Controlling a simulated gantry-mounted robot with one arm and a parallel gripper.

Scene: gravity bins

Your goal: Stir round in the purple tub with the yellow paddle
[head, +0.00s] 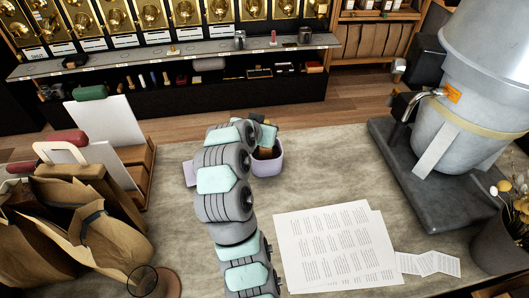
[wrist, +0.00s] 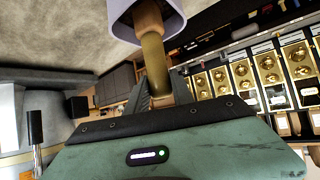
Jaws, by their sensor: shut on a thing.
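The purple tub (head: 271,168) stands on the worktop just right of my arm in the head view, partly covered by the arm. It also shows at the top of the wrist view (wrist: 119,22). My gripper (wrist: 160,92) is shut on the yellow paddle (wrist: 154,58), whose dull yellow shaft runs from the jaws to the tub's mouth. A brown part shows above the paddle at the tub; its lower end and the tub's contents are hidden. In the head view the jaws are mostly hidden by the arm.
A pale purple object (head: 188,173) shows left of my arm. Paper bags (head: 85,205) and a card stand (head: 105,130) fill the left. Printed sheets (head: 335,245) lie front right. A large grey vessel (head: 455,110) stands right on a dark base (head: 425,190). Worktop between is clear.

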